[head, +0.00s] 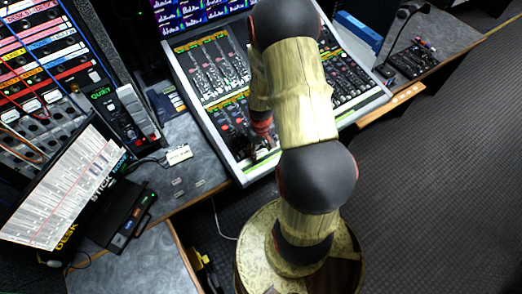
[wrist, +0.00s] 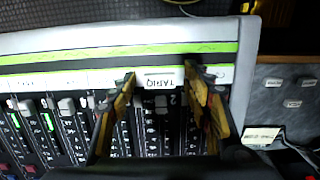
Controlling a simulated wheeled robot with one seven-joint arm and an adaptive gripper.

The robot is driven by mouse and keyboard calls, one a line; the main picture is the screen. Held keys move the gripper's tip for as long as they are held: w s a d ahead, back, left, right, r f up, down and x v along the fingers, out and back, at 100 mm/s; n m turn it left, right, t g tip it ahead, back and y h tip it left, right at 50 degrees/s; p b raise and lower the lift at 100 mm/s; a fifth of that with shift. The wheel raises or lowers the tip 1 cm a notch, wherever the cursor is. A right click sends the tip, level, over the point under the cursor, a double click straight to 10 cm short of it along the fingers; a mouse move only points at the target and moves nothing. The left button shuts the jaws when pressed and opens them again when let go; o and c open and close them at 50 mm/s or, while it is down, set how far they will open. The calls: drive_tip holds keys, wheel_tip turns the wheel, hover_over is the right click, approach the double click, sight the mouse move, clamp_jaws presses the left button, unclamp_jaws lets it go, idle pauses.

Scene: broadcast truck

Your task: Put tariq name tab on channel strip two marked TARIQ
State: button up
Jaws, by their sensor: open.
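The mixing console (head: 243,172) fills the desk centre, and its near end shows in the wrist view. A white label strip (wrist: 75,80) runs along the faders there. The TARIQ marking (wrist: 158,84) shows upside down on it, above a strip numbered 2. A small pale tab-like piece (wrist: 158,71) lies at that marking, between my fingertips; I cannot read separate lettering on it. My gripper (wrist: 160,78) is open, one finger on each side of the marking, apart from the piece. In the head view my gripper (head: 263,138) is over the console's near left corner, its tips unclear.
Three small tabs (head: 178,195) lie on the grey desk left of the console; they also show in the wrist view (wrist: 292,103). A white labelled box (head: 179,154) with a cable is behind them. Fader caps (wrist: 66,104) stand close to my fingers.

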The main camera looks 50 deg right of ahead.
wheel_tip(320, 180, up, 12)
drive_tip(key=p, duration=0.2)
wheel_tip(320, 180, up, 9)
drive_tip(key=t, duration=0.1)
hover_over(261, 153)
drive_tip(key=w+a, duration=0.3)
drive_tip(key=a, duration=0.1)
drive_tip(key=a+r+n+t, duration=0.1)
drive_tip(key=a+r, duration=0.5)
drive_tip(key=r, duration=0.3)
drive_tip(key=s+a+r+n+t, duration=0.1)
drive_tip(key=s+a+r+t, duration=0.2)
drive_tip(key=s+a+r, duration=0.7)
wheel_tip(261, 153, up, 3)
drive_tip(key=a, duration=0.2)
drive_tip(key=shift+s+a+r+n+t, duration=0.15)
drive_tip(key=shift+s+a+n+t, duration=0.1)
drive_tip(key=shift+a+n+t, duration=0.05)
